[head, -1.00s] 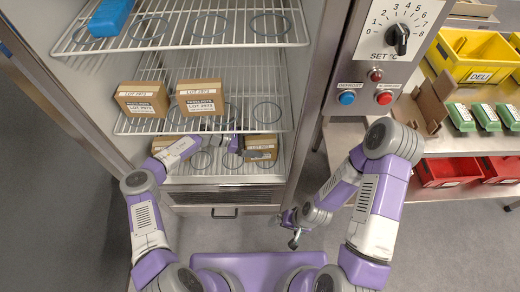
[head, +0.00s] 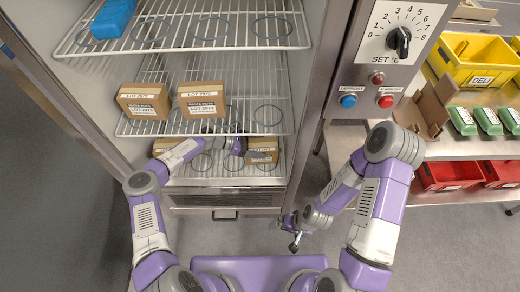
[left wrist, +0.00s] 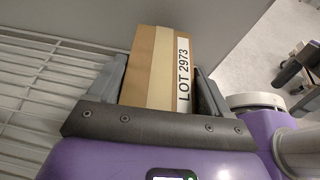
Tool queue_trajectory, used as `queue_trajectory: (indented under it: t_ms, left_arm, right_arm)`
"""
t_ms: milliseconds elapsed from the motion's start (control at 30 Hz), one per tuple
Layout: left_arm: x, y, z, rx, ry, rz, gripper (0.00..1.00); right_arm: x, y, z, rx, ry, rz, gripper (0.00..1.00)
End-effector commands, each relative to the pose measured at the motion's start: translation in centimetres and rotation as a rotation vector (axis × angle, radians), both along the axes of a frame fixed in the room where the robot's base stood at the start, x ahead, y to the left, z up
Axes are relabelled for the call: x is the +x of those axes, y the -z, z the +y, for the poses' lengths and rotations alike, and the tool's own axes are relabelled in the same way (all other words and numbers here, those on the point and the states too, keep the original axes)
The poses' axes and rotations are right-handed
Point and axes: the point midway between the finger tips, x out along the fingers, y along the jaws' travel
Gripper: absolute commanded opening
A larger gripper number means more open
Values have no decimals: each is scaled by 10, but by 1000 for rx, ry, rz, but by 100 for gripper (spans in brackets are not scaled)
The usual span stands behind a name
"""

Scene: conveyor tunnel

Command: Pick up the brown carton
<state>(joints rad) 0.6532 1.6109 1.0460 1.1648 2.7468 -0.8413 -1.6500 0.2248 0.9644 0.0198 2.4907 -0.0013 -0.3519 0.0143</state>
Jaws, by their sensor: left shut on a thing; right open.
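A brown carton (head: 262,151) with white labels is at the right end of the low wire shelf in the open cabinet. My left gripper (head: 243,146) reaches in from the left and is shut on it. In the left wrist view the carton (left wrist: 160,65) sits between both fingers, with tan tape and a "LOT 2973" label showing. Whether its base touches the shelf is hidden. My right gripper (head: 293,236) is open and empty, outside the cabinet in front of its right side.
Two brown cartons, left (head: 143,101) and right (head: 202,99), stand on the middle shelf above my left arm. Another carton (head: 166,145) is partly hidden behind that arm. A blue block (head: 113,19) lies on the top shelf. The control panel (head: 398,40) stands right of the opening.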

Motion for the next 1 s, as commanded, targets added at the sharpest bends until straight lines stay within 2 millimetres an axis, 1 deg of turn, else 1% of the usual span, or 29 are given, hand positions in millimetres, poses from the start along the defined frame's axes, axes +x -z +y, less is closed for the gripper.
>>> queue_trajectory:
  t_ms: [167, 233, 467, 567, 667, 767, 900, 1000]
  left_arm:
    - [0, -5, 0, -2, 0, -2, 26]
    - [1, -10, 0, -3, -1, -2, 26]
    - [1, -38, 0, -3, 0, -2, 26]
    - [1, -37, 16, -3, -6, 2, 26]
    - [-1, -36, 37, -3, -7, 2, 26]
    - [-3, -36, 63, -3, -8, 1, 26]
    - [-5, -36, 104, -3, -8, 1, 26]
    - [-7, -36, 128, -3, -6, 1, 26]
  right_arm:
    - [0, -2, 0, 0, 0, 0, 100]
    - [0, -3, 0, 0, 0, 0, 100]
    - [0, -12, 0, 0, 0, 0, 100]
    - [0, -13, 0, 0, 0, 0, 100]
    - [0, -14, 0, 0, 0, 0, 100]
    - [0, -16, 0, 0, 0, 0, 100]
    - [0, -17, 0, 0, 0, 0, 100]
    - [0, -18, 0, 0, 0, 0, 100]
